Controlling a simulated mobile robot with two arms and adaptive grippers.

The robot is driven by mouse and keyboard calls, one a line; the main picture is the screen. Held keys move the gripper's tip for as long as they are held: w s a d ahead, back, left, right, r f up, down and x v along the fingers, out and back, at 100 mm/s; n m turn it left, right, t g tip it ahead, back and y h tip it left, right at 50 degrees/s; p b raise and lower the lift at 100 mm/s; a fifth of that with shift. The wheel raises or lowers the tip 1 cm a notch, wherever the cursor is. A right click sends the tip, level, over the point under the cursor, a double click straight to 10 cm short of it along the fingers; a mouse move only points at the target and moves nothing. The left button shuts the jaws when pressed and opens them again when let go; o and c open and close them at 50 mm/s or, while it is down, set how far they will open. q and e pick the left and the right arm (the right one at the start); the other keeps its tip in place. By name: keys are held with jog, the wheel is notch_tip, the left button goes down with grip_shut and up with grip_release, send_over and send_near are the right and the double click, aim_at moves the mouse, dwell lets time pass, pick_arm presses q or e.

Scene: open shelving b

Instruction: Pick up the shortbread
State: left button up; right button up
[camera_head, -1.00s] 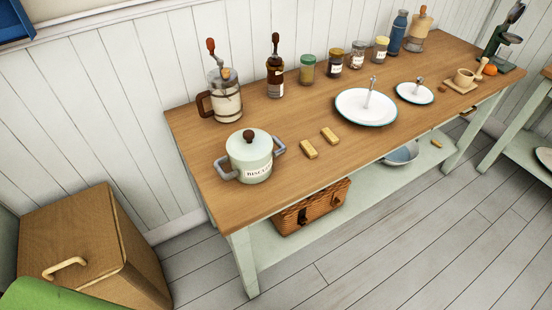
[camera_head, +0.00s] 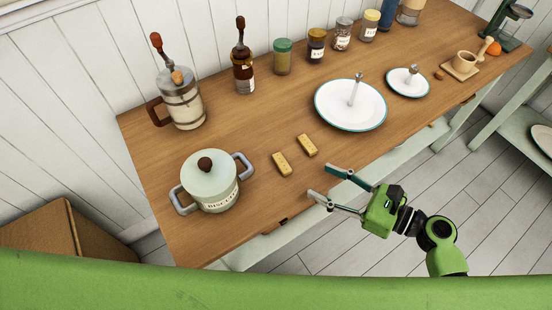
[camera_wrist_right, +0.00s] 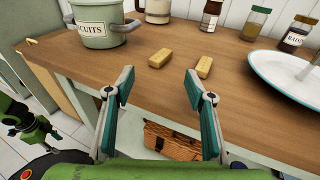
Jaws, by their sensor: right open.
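Two pale golden shortbread fingers lie on the wooden table top. The left shortbread (camera_head: 282,164) is nearer the biscuit pot, and the right shortbread (camera_head: 307,145) lies beside it, a small gap apart. In the right wrist view the left piece (camera_wrist_right: 159,58) and right piece (camera_wrist_right: 204,67) show beyond my fingers. My right gripper (camera_head: 322,184) is open and empty at the table's front edge, short of both pieces. In the right wrist view its two fingers (camera_wrist_right: 160,88) are spread wide.
A lidded biscuit pot (camera_head: 210,183) stands left of the shortbread. A white plate (camera_head: 335,104) and a smaller plate (camera_head: 400,84) stand to the right. A churn-like jug (camera_head: 182,100), a grinder (camera_head: 243,70) and several jars line the back. A wicker basket (camera_wrist_right: 170,141) sits below.

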aim_at(287, 167)
jog(key=x, duration=0.5)
jog(key=shift+w+p, duration=0.15)
jog(key=shift+p, duration=0.15)
jog(key=shift+w+a+f, duration=0.1)
jog(key=shift+a, duration=0.15)
jog(key=shift+w+a, duration=0.2)
jog(key=shift+a, duration=0.15)
jog(key=x, duration=0.1)
jog(key=p+x, duration=0.1)
jog(key=x, duration=0.1)
jog(key=shift+a+f, duration=0.25)
jog(key=shift+w+a+f, duration=0.15)
jog(key=shift+w+a, duration=0.1)
jog(key=shift+a, duration=0.15)
pick_arm(q)
jog(key=shift+w+d+r, duration=0.2)
jog(key=shift+d+r, duration=0.1)
jog(key=shift+r, duration=0.25)
jog(key=shift+w+d+r, duration=0.15)
jog(key=shift+d+r, duration=0.1)
jog(key=shift+r, duration=0.25)
pick_arm(e)
jog(key=c, duration=1.2)
